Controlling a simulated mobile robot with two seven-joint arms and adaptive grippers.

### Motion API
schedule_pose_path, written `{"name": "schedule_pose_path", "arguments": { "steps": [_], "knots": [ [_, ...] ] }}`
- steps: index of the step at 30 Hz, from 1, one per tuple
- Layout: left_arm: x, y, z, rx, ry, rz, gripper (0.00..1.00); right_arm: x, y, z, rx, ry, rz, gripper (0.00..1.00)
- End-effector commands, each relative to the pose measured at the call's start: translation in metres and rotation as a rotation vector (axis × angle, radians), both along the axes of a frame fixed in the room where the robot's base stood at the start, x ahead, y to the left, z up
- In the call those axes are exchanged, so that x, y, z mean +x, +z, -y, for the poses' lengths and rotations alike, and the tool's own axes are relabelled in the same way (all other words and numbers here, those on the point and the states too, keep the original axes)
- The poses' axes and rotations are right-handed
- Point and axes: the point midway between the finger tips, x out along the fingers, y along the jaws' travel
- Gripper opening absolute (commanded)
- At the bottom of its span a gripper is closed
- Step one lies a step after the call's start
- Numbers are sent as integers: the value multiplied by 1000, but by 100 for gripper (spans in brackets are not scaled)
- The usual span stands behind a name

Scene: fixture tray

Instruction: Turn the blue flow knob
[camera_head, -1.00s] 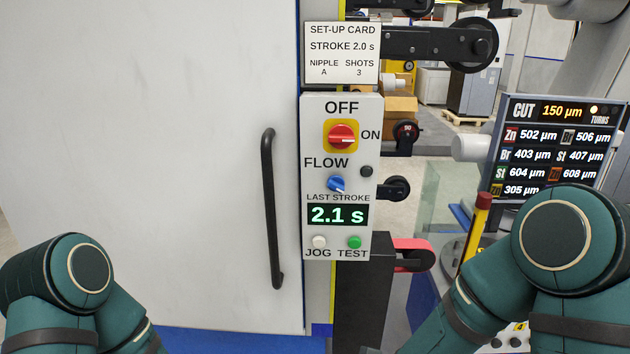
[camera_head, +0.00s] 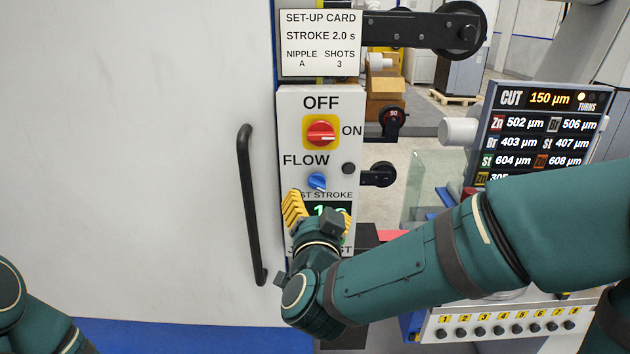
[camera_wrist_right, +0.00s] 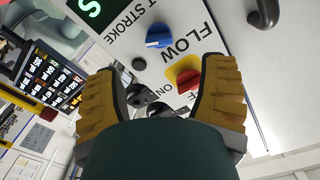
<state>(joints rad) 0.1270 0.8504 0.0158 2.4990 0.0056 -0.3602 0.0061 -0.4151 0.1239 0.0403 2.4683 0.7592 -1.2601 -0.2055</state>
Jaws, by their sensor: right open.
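The blue flow knob (camera_head: 317,181) sits on the white control panel (camera_head: 290,103), below the FLOW label and above the stroke display. In the right wrist view the blue knob (camera_wrist_right: 158,36) shows beyond the fingertips, roughly between their lines. My right gripper (camera_head: 320,210) is open, its yellow fingers spread just below the knob in the head view, with nothing between them. The wrist view shows the same open gripper (camera_wrist_right: 160,70). The gripper partly hides the stroke display and the JOG and TEST buttons. My left gripper is out of view.
A red switch (camera_head: 320,132) on a yellow plate is above the knob, and a small dark button (camera_head: 348,168) is to its right. A black door handle (camera_head: 250,205) stands left of the panel. A set-up card (camera_head: 320,42) reads stroke 2.0 s.

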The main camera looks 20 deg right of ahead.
Motion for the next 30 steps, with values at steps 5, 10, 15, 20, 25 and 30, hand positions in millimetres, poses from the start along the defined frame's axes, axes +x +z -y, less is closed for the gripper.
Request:
{"name": "schedule_pose_path", "arguments": {
  "steps": [5, 10, 15, 20, 25, 30],
  "knots": [
    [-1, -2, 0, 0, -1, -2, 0, 35, -2, 11, -1, -4, -2, 71],
    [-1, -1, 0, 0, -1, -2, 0, 63, -3, 19, -1, -1, -2, 71],
    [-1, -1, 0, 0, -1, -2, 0, 80, -2, 23, 0, 1, -2, 71],
    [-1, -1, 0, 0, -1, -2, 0, 87, -2, 25, 0, 1, -2, 71],
    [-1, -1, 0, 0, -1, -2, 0, 87, -2, 25, 0, 1, -2, 71],
    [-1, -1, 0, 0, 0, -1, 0, 87, -2, 25, 0, 1, -2, 44]
  ]
}}
